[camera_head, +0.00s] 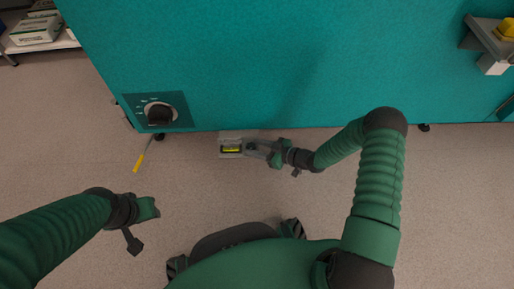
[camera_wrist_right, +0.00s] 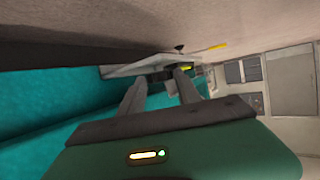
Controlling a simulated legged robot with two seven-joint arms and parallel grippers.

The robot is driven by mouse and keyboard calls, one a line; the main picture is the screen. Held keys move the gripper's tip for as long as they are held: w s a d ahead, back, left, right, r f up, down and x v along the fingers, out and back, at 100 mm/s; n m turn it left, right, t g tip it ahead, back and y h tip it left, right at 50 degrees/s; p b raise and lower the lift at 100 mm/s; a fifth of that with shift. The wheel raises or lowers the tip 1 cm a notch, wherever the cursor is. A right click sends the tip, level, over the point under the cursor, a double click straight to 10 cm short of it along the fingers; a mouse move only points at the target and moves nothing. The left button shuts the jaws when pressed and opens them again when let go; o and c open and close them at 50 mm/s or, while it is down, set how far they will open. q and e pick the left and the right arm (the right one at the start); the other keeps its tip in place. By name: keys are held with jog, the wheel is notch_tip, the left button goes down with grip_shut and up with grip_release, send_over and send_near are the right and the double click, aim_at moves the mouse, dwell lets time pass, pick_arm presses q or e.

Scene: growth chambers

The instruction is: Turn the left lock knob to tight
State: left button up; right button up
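A grey lock plate (camera_head: 225,153) with a yellow and black label (camera_head: 231,149) sits low at the chamber's front edge in the head view. My right gripper (camera_head: 249,147) reaches it from the right. In the right wrist view its two fingers (camera_wrist_right: 160,85) stand apart, with a dark part and a yellow patch (camera_wrist_right: 185,69) seen at and past their tips. Whether they touch the dark part is unclear. A black round knob (camera_head: 159,115) on a marked dark plate is further left. My left gripper (camera_head: 150,208) is apart from everything, its fingers unclear.
The teal chamber front (camera_head: 250,70) fills the top. A yellow-ended rod (camera_head: 141,160) shows below the black knob. A grey bracket (camera_head: 489,40) with a yellow item sticks out at upper right. A shelf with boxes (camera_head: 36,30) is at upper left. Open floor lies between my arms.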

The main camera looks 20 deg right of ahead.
grip_shut()
jog(key=shift+s+r+m+h+p, duration=0.15)
jog(key=shift+m+h+p, duration=0.2)
jog(key=shift+p, duration=0.35)
jog(key=m+t+h+p, duration=0.1)
jog(key=m+h+p, duration=0.1)
jog(key=p, duration=0.1)
jog(key=a+m+t+h+p, duration=0.1)
jog(key=m+h+p, duration=0.1)
jog(key=h+p, duration=0.1)
jog(key=m+t+h+p, duration=0.1)
jog(key=m+h+p, duration=0.1)
jog(key=m+p, duration=0.1)
jog(key=shift+s+a+r+h+p, duration=0.1)
jog(key=shift+s+a+h+p, duration=0.2)
jog(key=shift+a+p, duration=0.1)
jog(key=m+h, duration=0.1)
jog(key=m+h+p, duration=0.1)
jog(key=h, duration=0.1)
jog(key=shift+a+m+p, duration=0.3)
jog(key=shift+m, duration=0.05)
jog(key=shift+w+a+f+m+h+p, duration=0.1)
jog(key=shift+m+h+p, duration=0.05)
jog(key=shift+m+h, duration=0.45)
jog(key=shift+w+a+f+m+h+p, duration=0.15)
jog(key=shift+m+h, duration=0.25)
jog(key=shift+h, duration=0.25)
jog(key=shift+m+g+h, duration=0.6)
jog(key=shift+m+h, duration=0.2)
jog(key=shift+h, duration=0.1)
